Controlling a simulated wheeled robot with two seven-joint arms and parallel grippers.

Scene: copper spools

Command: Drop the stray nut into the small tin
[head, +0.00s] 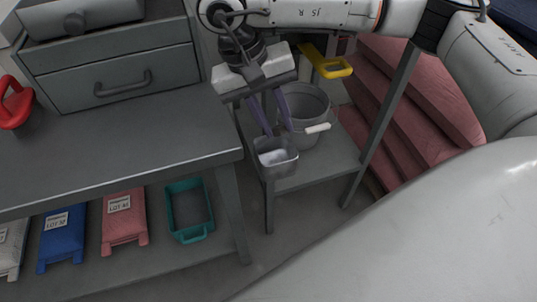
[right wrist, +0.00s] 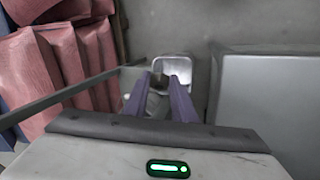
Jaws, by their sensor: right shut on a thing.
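The small tin (head: 275,163) is a grey open-topped square container at the front left corner of a low grey stand. It also shows in the right wrist view (right wrist: 174,63), just beyond my fingertips. My right gripper (head: 279,132) points down above the tin, its two purple fingers close to the rim. In the right wrist view my right gripper (right wrist: 159,82) is shut on a small dark thing, which looks like the nut (right wrist: 157,84), though its shape is hard to make out. My left gripper is not in view.
A grey bucket (head: 312,105) with a white handle grip stands right behind the tin. A yellow-handled thing (head: 328,64) is beyond it. The grey workbench (head: 120,150) is to the left, with a teal tray (head: 172,205) below. Pink stacked sacks (head: 425,110) lie at right.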

